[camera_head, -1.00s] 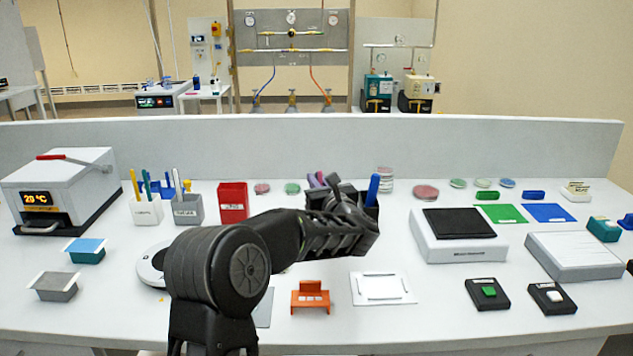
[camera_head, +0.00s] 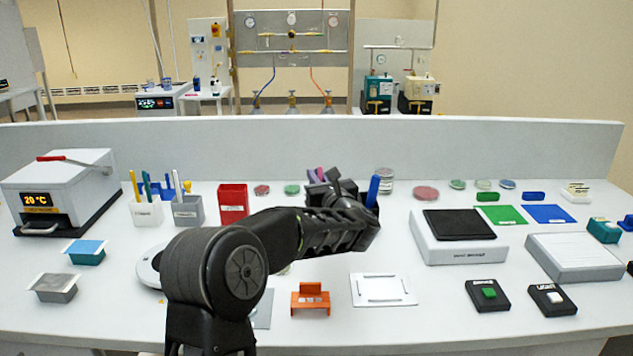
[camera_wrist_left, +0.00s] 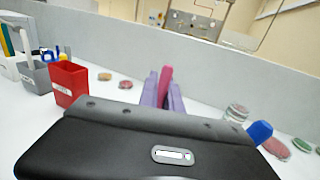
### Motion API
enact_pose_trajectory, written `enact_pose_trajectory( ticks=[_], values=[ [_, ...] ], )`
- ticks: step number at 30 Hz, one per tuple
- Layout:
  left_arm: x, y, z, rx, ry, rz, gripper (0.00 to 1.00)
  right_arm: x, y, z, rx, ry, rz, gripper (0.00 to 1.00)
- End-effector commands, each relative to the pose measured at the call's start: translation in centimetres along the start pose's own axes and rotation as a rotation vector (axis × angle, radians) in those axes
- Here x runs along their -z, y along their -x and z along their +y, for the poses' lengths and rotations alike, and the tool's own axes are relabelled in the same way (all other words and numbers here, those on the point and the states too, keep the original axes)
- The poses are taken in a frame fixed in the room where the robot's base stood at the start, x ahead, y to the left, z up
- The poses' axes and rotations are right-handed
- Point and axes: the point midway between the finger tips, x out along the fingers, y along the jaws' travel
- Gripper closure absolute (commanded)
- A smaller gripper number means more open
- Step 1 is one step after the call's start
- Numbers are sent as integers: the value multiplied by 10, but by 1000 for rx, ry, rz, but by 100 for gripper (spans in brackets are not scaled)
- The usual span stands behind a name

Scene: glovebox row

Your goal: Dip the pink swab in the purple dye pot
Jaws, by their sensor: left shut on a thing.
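My left gripper (camera_head: 318,176) is above the back middle of the bench, seen from behind, with its black wrist body hiding much of it. In the left wrist view two purple finger-like prongs (camera_wrist_left: 150,92) stand beyond the black body, with the pink swab (camera_wrist_left: 165,80) upright between them. The gripper is shut on the swab. The swab's lower end is hidden. A bit of pink and purple also shows at the gripper in the head view. I cannot make out the purple dye pot; it may be hidden behind the gripper. My right gripper is not in view.
A red box (camera_head: 233,202) and grey pen holder (camera_head: 187,212) stand left of the gripper. A blue upright piece (camera_head: 373,190) and a clear jar (camera_head: 386,183) are close on its right. Several coloured dishes lie along the back. An orange stand (camera_head: 310,298) is in front.

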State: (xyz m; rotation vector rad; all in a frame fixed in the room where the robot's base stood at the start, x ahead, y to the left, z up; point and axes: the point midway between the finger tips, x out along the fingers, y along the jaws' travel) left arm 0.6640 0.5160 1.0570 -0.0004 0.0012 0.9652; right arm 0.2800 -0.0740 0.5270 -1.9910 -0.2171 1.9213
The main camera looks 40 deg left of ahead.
Motion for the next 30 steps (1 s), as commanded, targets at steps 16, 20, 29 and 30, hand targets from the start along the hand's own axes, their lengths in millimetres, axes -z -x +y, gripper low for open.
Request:
enact_pose_trajectory(
  ticks=[16, 20, 29, 30],
  values=[
    [-49, 0, 0, 1, 1, -2, 100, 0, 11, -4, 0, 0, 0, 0],
    [-54, 0, 0, 1, 1, 0, 100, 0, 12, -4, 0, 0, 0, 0],
    [-54, 0, 0, 1, 0, -1, 100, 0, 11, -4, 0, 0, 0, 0],
    [-54, 0, 0, 1, 0, -1, 100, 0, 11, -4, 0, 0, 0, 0]
  ],
)
